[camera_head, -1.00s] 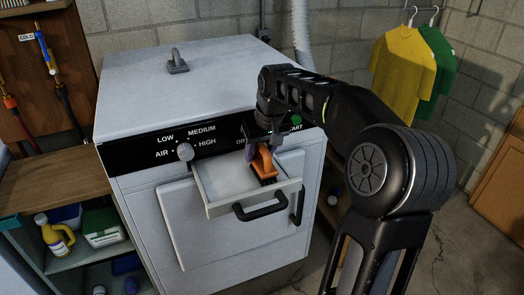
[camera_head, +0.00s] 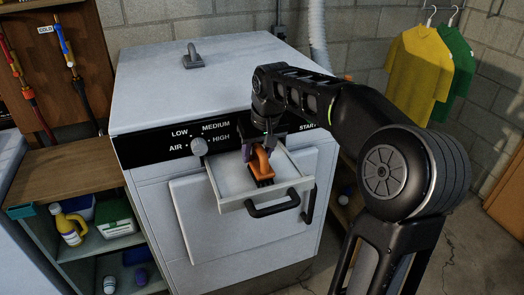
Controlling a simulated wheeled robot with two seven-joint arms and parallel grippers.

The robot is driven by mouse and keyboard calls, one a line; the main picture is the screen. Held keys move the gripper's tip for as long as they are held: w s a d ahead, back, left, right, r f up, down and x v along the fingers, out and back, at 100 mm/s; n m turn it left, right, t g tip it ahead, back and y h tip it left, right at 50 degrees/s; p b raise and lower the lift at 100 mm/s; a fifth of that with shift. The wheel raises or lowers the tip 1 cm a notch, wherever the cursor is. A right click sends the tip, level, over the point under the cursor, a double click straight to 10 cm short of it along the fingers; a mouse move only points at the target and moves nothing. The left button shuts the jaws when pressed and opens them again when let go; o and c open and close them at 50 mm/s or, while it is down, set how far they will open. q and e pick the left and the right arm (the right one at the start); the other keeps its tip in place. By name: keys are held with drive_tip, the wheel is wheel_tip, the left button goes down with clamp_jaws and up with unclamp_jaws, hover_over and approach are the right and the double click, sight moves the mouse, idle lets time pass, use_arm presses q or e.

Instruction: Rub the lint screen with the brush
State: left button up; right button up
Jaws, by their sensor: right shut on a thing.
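An orange brush (camera_head: 263,163) with dark bristles is in my right gripper (camera_head: 257,148), which is shut on it. The brush is inside the open drawer (camera_head: 233,180) at the front of the white dryer (camera_head: 220,85), toward the drawer's right side. The bristles point down at the pale drawer floor; I cannot tell whether they touch it. The pale surface inside the drawer appears to be the lint screen, but its mesh is too small to make out. My left gripper is not in view.
The drawer's black handle (camera_head: 273,207) sticks out in front. A grey handle-like object (camera_head: 193,56) lies on the dryer top. A shelf unit with a yellow bottle (camera_head: 69,226) stands at left. Yellow (camera_head: 418,72) and green shirts hang at right.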

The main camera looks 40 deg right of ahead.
drive_tip(key=shift+w+a+r, duration=0.1)
drive_tip(key=shift+w+a, duration=0.2)
drive_tip(key=shift+a, duration=0.6)
drive_tip(key=shift+w+a, duration=0.3)
drive_tip(key=shift+a, duration=0.45)
drive_tip(key=shift+w+a, duration=0.25)
drive_tip(key=shift+a, duration=0.5)
drive_tip(key=shift+r+p, duration=2.25)
drive_tip(key=shift+r, duration=0.6)
